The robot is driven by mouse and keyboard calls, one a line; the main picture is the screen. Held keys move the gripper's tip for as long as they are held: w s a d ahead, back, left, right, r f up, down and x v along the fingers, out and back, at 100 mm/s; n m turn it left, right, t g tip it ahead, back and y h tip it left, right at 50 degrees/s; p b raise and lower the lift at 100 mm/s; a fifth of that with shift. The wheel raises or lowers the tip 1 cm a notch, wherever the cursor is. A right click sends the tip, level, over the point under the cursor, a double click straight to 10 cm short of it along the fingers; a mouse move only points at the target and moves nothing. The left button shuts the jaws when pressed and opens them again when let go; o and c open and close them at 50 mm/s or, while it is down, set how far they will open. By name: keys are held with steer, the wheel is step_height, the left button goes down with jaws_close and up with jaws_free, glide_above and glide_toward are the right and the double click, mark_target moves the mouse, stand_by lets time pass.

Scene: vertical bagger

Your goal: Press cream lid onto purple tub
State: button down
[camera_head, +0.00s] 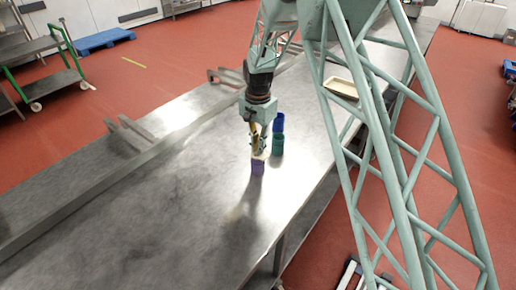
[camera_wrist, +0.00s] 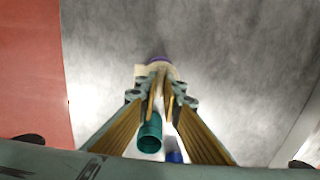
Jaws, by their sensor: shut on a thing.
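The purple tub (camera_head: 257,168) stands upright on the steel table, directly below my gripper (camera_head: 258,150). The cream lid (camera_head: 260,156) is between my fingertips, right over the top of the purple tub. I cannot tell whether it touches the rim or is seated. In the wrist view my gripper (camera_wrist: 160,90) is shut on the cream lid (camera_wrist: 143,70), with a sliver of the purple tub (camera_wrist: 158,59) showing beyond it. My fingers hide part of the lid.
A teal tub (camera_head: 277,145) and a blue tub (camera_head: 279,123) stand close behind and to the right of the purple tub. A cream tray (camera_head: 342,89) is at the right, behind green lattice bars. The near part of the steel table (camera_head: 150,215) is clear.

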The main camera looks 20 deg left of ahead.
steer(key=shift+f, duration=0.2)
stand_by(0.3)
steer(key=c, duration=2.7)
jaws_free()
steer(key=shift+o, duration=0.7)
steer(key=shift+o, duration=1.2)
steer(key=shift+r, duration=0.15)
steer(key=shift+r+p, duration=0.9)
steer(key=shift+r, duration=2.45)
